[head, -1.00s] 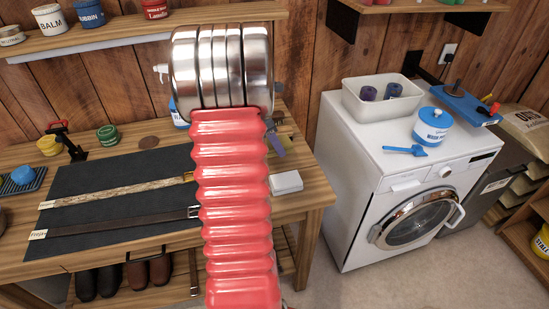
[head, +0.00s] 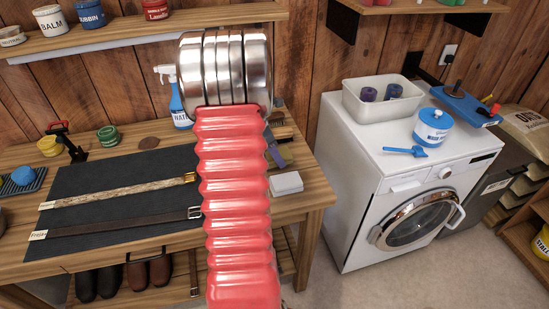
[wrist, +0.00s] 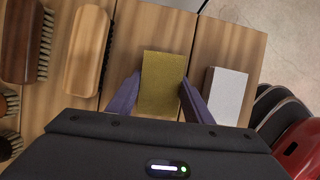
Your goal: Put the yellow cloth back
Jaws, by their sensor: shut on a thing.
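The yellow cloth (wrist: 163,80) is a folded, flat rectangle between the two purple fingers of my gripper (wrist: 160,92) in the wrist view. My gripper is shut on it, one finger at each side. The wooden bench top (wrist: 205,50) shows beneath and around the cloth. I cannot tell whether the cloth touches the bench or is held just above it. In the head view my red arm hides the cloth, and only part of a purple finger (head: 276,155) shows at the arm's right side.
A white folded block (wrist: 226,95) lies just right of the cloth, also seen in the head view (head: 286,183). Brushes (wrist: 88,50) lie to the left. A spray bottle (head: 178,104) stands behind the arm. A washing machine (head: 350,190) stands right of the bench.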

